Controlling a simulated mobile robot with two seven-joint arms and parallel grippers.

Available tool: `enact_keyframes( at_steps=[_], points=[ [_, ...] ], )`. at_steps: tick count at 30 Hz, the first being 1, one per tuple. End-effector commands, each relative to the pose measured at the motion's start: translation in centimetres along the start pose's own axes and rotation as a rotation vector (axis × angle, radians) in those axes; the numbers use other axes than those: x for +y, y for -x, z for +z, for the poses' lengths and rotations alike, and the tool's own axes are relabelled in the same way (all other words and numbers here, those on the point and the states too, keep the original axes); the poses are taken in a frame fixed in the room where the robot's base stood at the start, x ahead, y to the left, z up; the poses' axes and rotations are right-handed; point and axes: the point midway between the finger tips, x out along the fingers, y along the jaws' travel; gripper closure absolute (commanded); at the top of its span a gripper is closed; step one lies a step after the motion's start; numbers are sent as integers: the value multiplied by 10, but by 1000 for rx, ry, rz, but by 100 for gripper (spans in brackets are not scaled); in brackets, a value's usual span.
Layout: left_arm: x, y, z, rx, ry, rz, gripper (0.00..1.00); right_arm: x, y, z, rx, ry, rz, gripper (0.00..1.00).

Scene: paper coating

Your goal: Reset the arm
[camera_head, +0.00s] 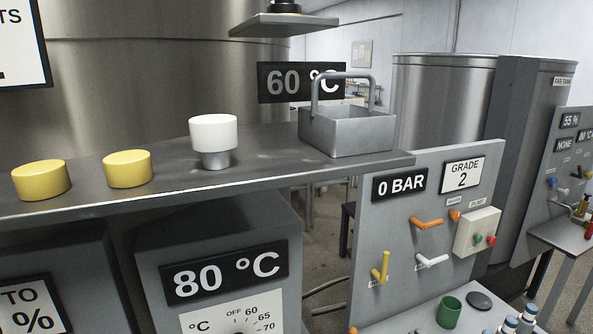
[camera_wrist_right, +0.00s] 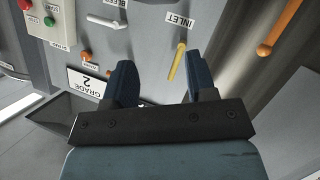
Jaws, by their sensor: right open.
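My right gripper (camera_wrist_right: 164,80) is open and empty in the right wrist view. Its two dark blue fingers stand apart in front of a grey control panel, which appears upside down. A yellow lever (camera_wrist_right: 177,62) beside the INLET label shows between and beyond the fingertips; no contact is visible. Neither of my grippers shows in the head view, and the left one is in no view. In the head view the grey panel (camera_head: 408,295) carries a yellow lever (camera_head: 381,268), an orange lever (camera_head: 427,223) and a white lever (camera_head: 433,261).
A metal shelf (camera_head: 260,168) crosses the head view with two yellow caps (camera_head: 40,179), (camera_head: 127,168), a white-topped cup (camera_head: 214,135) and a metal basket (camera_head: 346,130). A button box (camera_head: 477,231) is on the panel. A green cup (camera_head: 449,311) stands below it.

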Motion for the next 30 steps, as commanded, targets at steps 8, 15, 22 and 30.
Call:
enact_keyframes(
  at_steps=[8, 15, 22, 30],
  points=[
    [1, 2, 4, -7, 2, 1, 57, -167, 125, 62, -106, -187, -184, 48],
    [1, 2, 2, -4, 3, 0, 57, -240, 218, 73, -183, -328, -254, 48],
    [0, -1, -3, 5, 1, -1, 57, -254, 240, 73, -203, -364, -265, 48],
    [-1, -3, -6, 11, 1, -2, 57, -253, 240, 73, -203, -363, -265, 48]
  ],
)
